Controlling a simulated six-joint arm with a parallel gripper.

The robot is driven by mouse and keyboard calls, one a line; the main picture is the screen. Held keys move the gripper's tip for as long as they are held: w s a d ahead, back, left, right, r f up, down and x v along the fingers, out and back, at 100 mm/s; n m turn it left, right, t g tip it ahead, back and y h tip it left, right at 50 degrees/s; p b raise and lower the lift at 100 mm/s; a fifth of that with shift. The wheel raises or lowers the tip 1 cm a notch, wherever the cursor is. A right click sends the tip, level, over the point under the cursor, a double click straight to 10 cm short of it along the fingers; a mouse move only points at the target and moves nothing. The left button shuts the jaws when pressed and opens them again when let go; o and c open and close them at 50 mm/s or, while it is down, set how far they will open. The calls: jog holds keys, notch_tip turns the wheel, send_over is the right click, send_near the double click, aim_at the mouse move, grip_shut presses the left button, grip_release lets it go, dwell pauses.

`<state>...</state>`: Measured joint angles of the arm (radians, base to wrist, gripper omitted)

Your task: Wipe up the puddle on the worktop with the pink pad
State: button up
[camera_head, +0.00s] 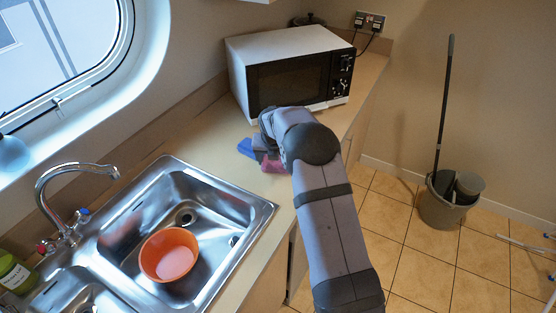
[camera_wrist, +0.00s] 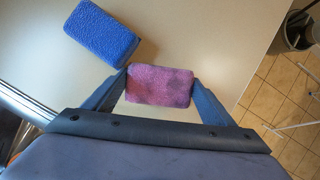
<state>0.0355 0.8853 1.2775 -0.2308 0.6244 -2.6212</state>
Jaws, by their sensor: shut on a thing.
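The pink pad (camera_wrist: 160,85) is between the two blue fingers of my gripper (camera_wrist: 158,76), which is shut on it. In the head view the pink pad (camera_head: 272,167) shows beside my gripper (camera_head: 260,153), over the worktop (camera_head: 200,136) in front of the microwave. I cannot tell whether the pad touches the worktop. I cannot make out the puddle in either view; my arm hides part of the worktop in the head view.
A blue sponge (camera_wrist: 102,34) lies on the worktop close to the pad's upper left. A microwave (camera_head: 290,75) stands behind my gripper. A steel sink (camera_head: 225,205) with an orange bowl (camera_head: 168,254) is at the left. A mop bucket (camera_head: 442,208) stands on the floor.

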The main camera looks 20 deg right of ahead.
jog(key=shift+d+r+p, duration=0.25)
jog(key=shift+r+p, duration=0.35)
jog(key=d+r+p, duration=0.1)
jog(key=r+p, duration=0.1)
jog(key=d+r+p, duration=0.2)
jog(key=r+p, duration=0.1)
jog(key=d+r+p, duration=0.1)
jog(key=r+p, duration=0.2)
jog(key=shift+d, duration=0.3)
jog(key=shift+a, duration=0.1)
